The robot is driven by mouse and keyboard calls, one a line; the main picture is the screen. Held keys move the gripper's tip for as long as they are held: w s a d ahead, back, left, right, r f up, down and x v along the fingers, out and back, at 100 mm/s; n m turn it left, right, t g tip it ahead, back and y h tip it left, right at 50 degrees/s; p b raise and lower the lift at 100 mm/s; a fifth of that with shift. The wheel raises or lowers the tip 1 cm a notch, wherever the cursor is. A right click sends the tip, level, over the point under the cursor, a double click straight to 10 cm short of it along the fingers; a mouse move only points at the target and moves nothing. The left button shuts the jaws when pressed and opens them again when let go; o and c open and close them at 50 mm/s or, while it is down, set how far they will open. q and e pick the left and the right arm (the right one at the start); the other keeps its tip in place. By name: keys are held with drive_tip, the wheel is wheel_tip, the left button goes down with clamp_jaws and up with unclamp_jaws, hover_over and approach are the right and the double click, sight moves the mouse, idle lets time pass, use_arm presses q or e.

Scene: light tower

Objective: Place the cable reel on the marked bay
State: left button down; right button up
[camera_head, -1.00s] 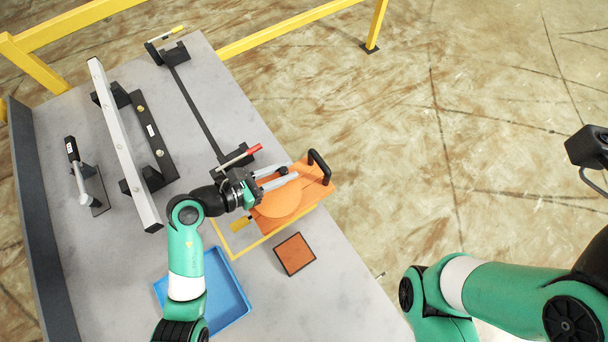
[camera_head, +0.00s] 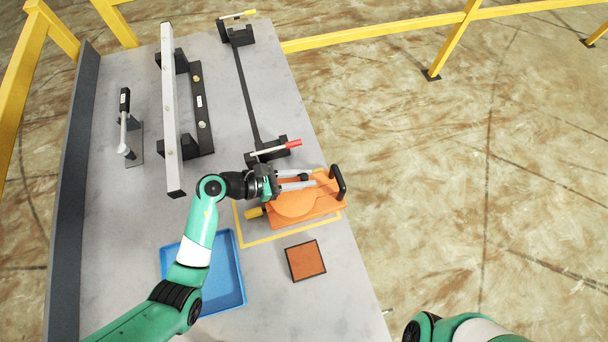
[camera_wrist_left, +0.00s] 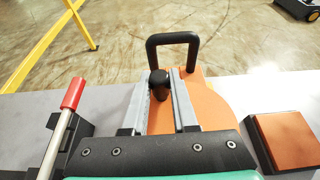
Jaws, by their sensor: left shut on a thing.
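The cable reel (camera_head: 297,206) is an orange plate with a round orange drum and a black loop handle at its right end. I cannot tell whether the reel touches the table. My left gripper (camera_head: 304,180) is shut on the reel's black knob. In the left wrist view the knob (camera_wrist_left: 158,84) is between the fingers, with the black handle (camera_wrist_left: 174,42) beyond. My right gripper is out of frame.
A blue tray (camera_head: 236,298) is in front of the bay, and a brown square pad (camera_head: 305,260) to its right. A red-handled lever (camera_head: 275,148) stands close behind the gripper. A long metal bar (camera_head: 171,120) and a clamp tool (camera_head: 125,125) lie left.

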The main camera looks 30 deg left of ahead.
use_arm(q)
drive_tip(key=shift+r, duration=0.1)
drive_tip(key=c, duration=1.1)
unclamp_jaws()
drive_tip(key=shift+f, duration=0.2)
drive_tip(key=o, duration=0.4)
drive_tip(key=shift+r, duration=0.25)
drive_tip(key=p+v, duration=0.2)
drive_tip(key=v, duration=1)
drive_tip(key=shift+f, duration=0.1)
